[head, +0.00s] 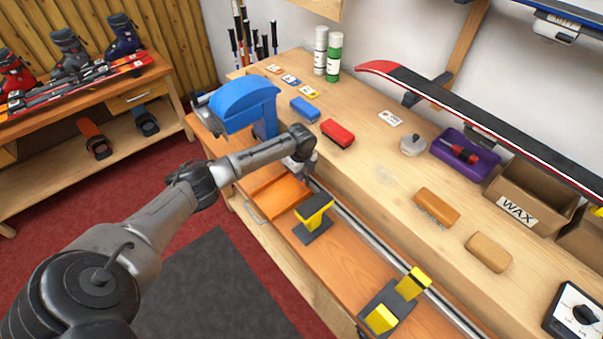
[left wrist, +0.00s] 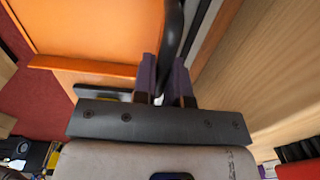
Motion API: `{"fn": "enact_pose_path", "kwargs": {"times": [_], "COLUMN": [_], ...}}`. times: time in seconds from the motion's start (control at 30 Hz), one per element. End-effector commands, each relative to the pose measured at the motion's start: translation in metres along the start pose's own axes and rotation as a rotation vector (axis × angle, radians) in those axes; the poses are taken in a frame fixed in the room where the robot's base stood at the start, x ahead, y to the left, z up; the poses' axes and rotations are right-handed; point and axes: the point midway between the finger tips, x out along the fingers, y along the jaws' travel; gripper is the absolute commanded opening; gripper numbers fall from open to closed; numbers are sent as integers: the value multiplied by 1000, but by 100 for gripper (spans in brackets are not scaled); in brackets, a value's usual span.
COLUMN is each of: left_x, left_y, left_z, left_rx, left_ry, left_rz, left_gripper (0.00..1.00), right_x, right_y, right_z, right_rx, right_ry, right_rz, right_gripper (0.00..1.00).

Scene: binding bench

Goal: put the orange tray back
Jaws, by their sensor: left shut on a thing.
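The orange tray (head: 276,197) is at the near side of the bench, by the blue vise (head: 245,103). It fills the upper left of the left wrist view (left wrist: 92,28), flat and with a raised lip. My left gripper (head: 298,165) is at the tray's far right edge, partly hidden by my own arm. In the left wrist view its fingers (left wrist: 166,88) are shut on a dark, handle-like bar (left wrist: 172,38) along the tray's edge. Where the bar joins the tray is not clear. My right gripper is not in view.
A metal rail (head: 375,245) runs along the bench. A red brush (head: 337,133), purple tray (head: 463,155) and wax box (head: 532,195) are on the bench top.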

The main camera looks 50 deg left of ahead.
Motion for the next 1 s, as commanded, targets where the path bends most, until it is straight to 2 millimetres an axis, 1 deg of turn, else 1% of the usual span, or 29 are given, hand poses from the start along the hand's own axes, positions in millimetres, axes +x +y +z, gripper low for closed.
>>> {"fn": "enact_pose_path", "kwargs": {"times": [0.07,0.1,0.33,0.57,0.67,0.77,1.0], "left_x": [1,0,0,0,-6,-18,-63], "left_y": [0,0,0,0,0,-1,-1], "left_z": [0,0,0,0,1,1,0], "left_rx": [0,0,0,0,-1,-1,0], "left_ry": [0,0,0,0,-1,-1,-1], "left_rz": [0,0,0,0,-2,-2,-4], "left_gripper": [0,17,38,38,38,38,38], "right_x": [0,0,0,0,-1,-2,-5], "right_y": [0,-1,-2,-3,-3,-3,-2], "right_z": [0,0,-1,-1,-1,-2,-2], "right_rx": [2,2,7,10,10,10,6], "right_ry": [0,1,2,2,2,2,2], "right_rz": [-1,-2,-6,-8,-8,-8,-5], "right_gripper": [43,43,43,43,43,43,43]}}
